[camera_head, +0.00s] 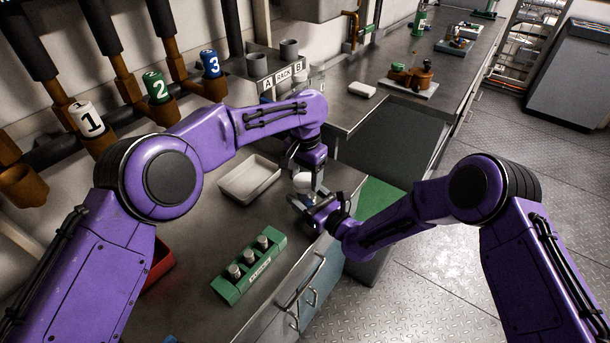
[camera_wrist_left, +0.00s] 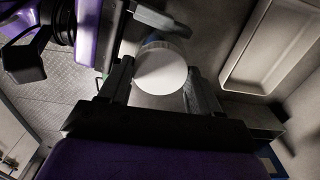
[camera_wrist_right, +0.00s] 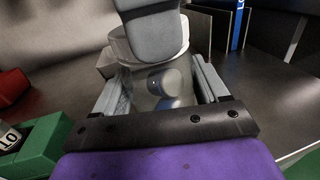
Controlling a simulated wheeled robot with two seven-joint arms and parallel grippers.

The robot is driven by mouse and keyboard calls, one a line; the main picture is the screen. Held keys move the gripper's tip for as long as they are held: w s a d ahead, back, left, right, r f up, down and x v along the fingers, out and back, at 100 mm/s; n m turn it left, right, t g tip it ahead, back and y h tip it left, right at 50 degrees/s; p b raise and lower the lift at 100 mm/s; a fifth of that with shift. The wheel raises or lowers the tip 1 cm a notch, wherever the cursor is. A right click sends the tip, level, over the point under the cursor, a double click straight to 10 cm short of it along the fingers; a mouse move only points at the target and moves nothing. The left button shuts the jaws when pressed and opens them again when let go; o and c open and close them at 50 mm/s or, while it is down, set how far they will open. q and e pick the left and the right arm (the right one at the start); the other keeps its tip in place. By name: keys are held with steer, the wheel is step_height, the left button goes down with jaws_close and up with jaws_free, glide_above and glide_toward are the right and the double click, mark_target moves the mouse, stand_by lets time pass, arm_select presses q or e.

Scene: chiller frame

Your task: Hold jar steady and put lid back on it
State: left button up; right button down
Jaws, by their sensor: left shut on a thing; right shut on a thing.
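A round white lid (camera_head: 303,180) sits between the fingers of my left gripper (camera_head: 305,177), which points down near the table's front edge. The lid shows as a white disc (camera_wrist_left: 161,71) in the left wrist view. My right gripper (camera_head: 312,203) reaches in from the side and is shut on a clear jar (camera_wrist_right: 150,88). The jar stands upright between its fingers, with a pale round piece showing inside. The lid's rim (camera_wrist_right: 119,45) is at the jar's top, partly hidden by a left finger. I cannot tell whether the lid is fully seated.
A white tray (camera_head: 223,190) lies left of the jar. A green rack (camera_head: 236,286) with several vials stands nearer, and a red bin (camera_head: 160,262) sits left of it. The table front between jar and green rack is clear.

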arm_select(q)
steer(key=o, duration=1.2)
steer(key=shift+o, duration=0.2)
steer(key=shift+r, duration=0.1)
arm_select(e)
jaws_free()
arm_select(q)
step_height(320, 180, up, 12)
arm_select(e)
steer(key=shift+s, duration=0.1)
steer(key=shift+s+d, duration=0.25)
steer(key=shift+d, duration=0.1)
arm_select(q)
steer(key=shift+f+b, duration=1.1)
steer(key=shift+f, duration=0.1)
arm_select(e)
steer(key=v, duration=0.9)
steer(key=shift+s+d, duration=0.2)
steer(key=shift+s, duration=0.05)
